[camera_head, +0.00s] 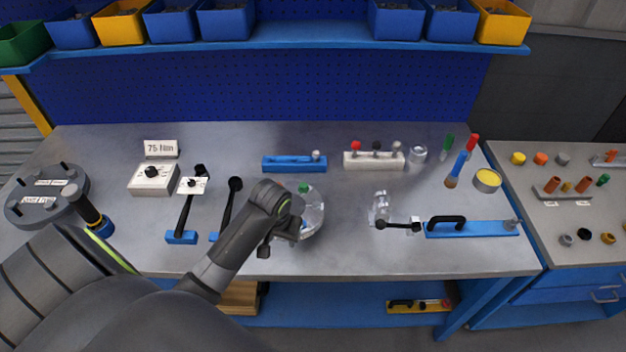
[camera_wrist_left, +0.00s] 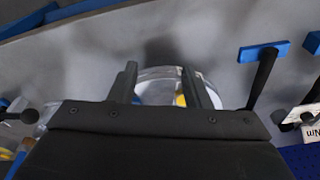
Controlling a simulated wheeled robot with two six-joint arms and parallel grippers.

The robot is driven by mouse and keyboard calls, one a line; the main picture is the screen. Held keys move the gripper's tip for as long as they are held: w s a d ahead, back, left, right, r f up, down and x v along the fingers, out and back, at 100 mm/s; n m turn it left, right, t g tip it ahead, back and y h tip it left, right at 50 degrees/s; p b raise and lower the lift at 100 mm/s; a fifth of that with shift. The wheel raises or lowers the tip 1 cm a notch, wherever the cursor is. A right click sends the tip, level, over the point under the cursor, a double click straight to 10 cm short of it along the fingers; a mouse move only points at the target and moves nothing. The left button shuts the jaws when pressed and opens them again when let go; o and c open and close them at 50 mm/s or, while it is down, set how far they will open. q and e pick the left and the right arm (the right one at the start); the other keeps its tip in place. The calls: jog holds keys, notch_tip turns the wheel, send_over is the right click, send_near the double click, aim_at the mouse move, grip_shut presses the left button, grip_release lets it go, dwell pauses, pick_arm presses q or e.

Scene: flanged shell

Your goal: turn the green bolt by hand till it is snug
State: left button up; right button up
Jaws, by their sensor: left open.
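The flanged shell (camera_head: 314,214) is a round, clear and pale part standing near the middle of the bench. The green bolt (camera_head: 304,188) shows at its far edge in the head view; I cannot tell how deep it sits. My left gripper (camera_head: 288,230) is over the near left side of the shell, and my wrist hides part of it. In the left wrist view its two fingers (camera_wrist_left: 160,76) are apart, with the shell's clear rim (camera_wrist_left: 158,90) and a yellow spot showing between and beyond them. The green bolt is not visible there. My right gripper is not in view.
A 75 Nm box (camera_head: 153,178) and black-handled tools stand left of the shell. Blue (camera_head: 294,164) and white (camera_head: 373,161) holders stand behind it. A clear part (camera_head: 380,207) and a blue tool block (camera_head: 472,229) lie to the right. Bare bench lies between.

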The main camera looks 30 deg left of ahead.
pick_arm(q)
jog(key=w+a+r+n+g, duration=0.1)
jog(key=w+a+r, duration=0.1)
jog(key=w+r, duration=0.3)
jog(key=w+a+r+n, duration=0.1)
jog(key=w+r+n, duration=0.15)
jog(key=w, duration=0.55)
notch_tip(320, 180, up, 10)
jog(key=n+h, duration=0.1)
jog(key=n, duration=0.1)
send_over(303, 186)
jog(key=shift+g, duration=0.4)
notch_tip(303, 186, down, 16)
jog(key=b, duration=0.4)
jog(key=shift+d+r, duration=0.1)
jog(key=shift+f, duration=0.7)
jog(key=shift+c, duration=0.4)
grip_shut()
jog(key=shift+m, duration=0.25)
